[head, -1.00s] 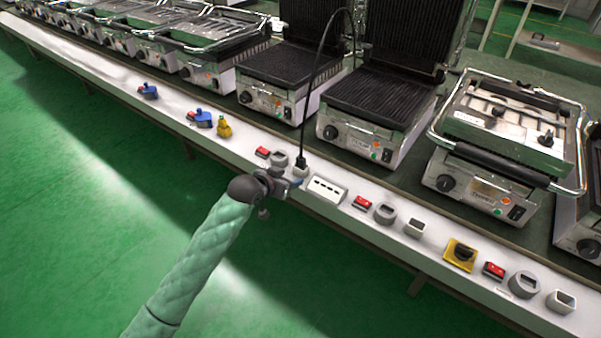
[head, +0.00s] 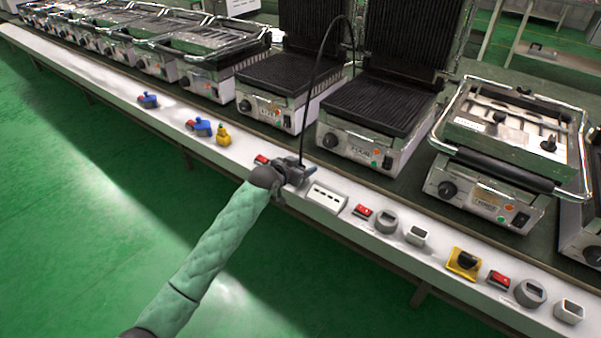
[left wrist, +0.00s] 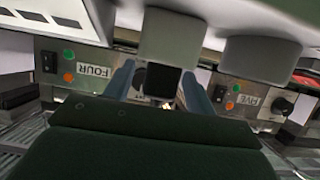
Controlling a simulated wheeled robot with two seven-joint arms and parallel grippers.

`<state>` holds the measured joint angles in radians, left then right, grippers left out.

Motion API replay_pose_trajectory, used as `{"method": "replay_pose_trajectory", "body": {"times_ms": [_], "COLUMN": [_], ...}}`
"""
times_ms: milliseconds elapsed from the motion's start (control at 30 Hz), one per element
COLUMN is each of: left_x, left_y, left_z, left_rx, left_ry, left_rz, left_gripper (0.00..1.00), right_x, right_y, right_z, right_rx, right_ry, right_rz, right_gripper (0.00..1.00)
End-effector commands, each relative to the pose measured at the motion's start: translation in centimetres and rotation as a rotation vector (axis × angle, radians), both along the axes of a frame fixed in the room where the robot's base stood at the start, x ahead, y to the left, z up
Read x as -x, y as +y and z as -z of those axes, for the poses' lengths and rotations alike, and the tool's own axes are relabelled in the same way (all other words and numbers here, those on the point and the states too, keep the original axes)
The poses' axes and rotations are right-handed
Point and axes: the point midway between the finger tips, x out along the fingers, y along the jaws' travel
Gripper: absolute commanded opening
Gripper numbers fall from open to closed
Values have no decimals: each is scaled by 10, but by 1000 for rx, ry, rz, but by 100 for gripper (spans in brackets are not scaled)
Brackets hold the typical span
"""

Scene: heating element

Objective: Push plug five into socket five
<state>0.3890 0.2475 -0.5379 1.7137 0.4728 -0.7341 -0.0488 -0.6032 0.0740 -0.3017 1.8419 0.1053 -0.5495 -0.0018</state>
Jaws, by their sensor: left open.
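The black plug with its cable (head: 306,120) rises beside the grill marked FIVE (head: 268,112). In the head view my left gripper (head: 299,172) hides the plug body and its socket. In the left wrist view, which is upside down, the black plug (left wrist: 163,83) sits against the pale square socket (left wrist: 168,36); how deep it is seated I cannot tell. My left gripper (left wrist: 157,92) is open, one blue-grey finger on each side of the plug. Whether the fingers touch it is unclear. My right gripper is not in view.
A white slotted strip (head: 327,197) lies close right of my gripper, then a red switch (head: 362,211) and a round grey socket (head: 386,221). Grill FOUR (head: 355,145) stands behind.

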Motion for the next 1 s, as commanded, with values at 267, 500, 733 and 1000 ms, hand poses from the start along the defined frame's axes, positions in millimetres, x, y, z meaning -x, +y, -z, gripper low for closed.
{"method": "replay_pose_trajectory", "body": {"times_ms": [267,500,733,1000], "left_x": [-5,-5,-5,-6], "left_y": [-5,-5,-5,-5], "left_z": [4,4,4,-10], "left_rx": [0,0,0,0], "left_ry": [1,1,1,-1], "left_rz": [1,1,1,1], "left_gripper": [55,24,7,6], "right_x": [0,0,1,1], "right_y": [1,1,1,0], "right_z": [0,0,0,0], "right_rx": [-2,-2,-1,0], "right_ry": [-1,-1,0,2], "right_rz": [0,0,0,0], "right_gripper": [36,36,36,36]}}
